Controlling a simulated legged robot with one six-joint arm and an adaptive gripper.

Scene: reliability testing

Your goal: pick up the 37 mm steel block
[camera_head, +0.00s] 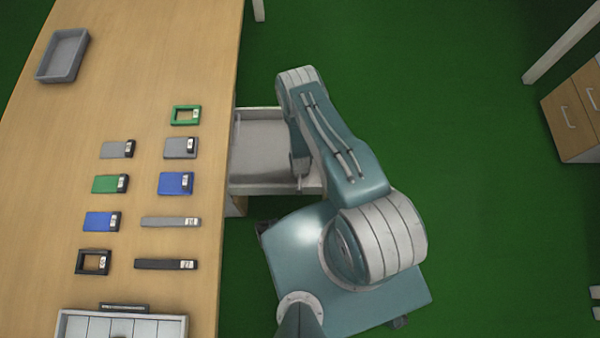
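Several labelled blocks lie on the wooden table. Three are grey and could be steel: a short one with a dark end (116,149), a squarer one (178,148) to its right, and a long thin bar (168,222) nearer the front. Their labels are too small to read, so I cannot tell which is the 37 mm block. My arm is folded to the right of the table. My gripper (301,182) points down at the open drawer's right side, apart from all the blocks; its fingers are mostly hidden.
The wooden table (150,60) also carries green, blue and black pieces, a grey tray (63,55) at the far left and a compartment box (120,326) at the front. An open drawer (262,150) juts from the table's right edge. Bare tabletop lies behind the blocks.

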